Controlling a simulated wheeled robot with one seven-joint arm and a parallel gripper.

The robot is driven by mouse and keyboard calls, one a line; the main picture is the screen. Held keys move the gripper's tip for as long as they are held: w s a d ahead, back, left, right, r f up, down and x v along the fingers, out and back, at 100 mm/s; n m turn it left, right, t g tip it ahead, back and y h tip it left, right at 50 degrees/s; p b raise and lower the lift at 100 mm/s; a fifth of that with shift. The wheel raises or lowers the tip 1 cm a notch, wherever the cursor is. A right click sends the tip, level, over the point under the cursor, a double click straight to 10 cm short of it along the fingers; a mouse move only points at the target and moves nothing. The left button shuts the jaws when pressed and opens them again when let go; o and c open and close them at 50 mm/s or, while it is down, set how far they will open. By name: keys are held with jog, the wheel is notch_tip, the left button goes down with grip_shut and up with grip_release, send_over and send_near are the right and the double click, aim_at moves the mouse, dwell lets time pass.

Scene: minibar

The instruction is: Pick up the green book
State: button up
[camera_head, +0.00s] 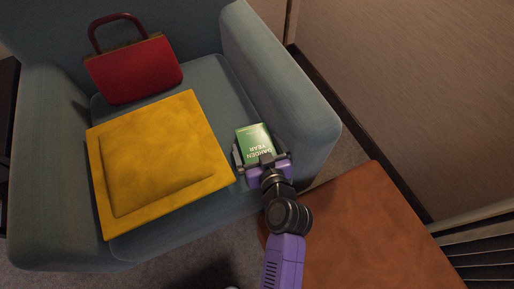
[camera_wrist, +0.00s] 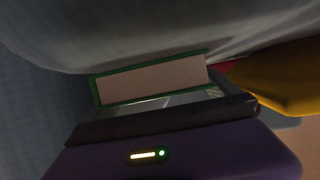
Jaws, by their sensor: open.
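The green book (camera_head: 253,138) lies on the seat of a blue armchair, close to its right armrest, with "Garden Year" on its cover. My gripper (camera_head: 262,155) is open at the book's near end, with one finger on each side of it in the head view. In the wrist view the book (camera_wrist: 150,78) shows its pale page edge and green cover edges just beyond my gripper's dark front. The fingertips are not clearly visible in the wrist view, and I cannot tell whether they touch the book.
A yellow cushion (camera_head: 160,165) lies on the seat to the left of the book. A red handbag (camera_head: 134,70) stands at the back of the seat. The right armrest (camera_head: 285,85) rises close beside the book. A brown table (camera_head: 370,230) stands at the lower right.

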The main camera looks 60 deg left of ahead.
jog(key=c, duration=1.5)
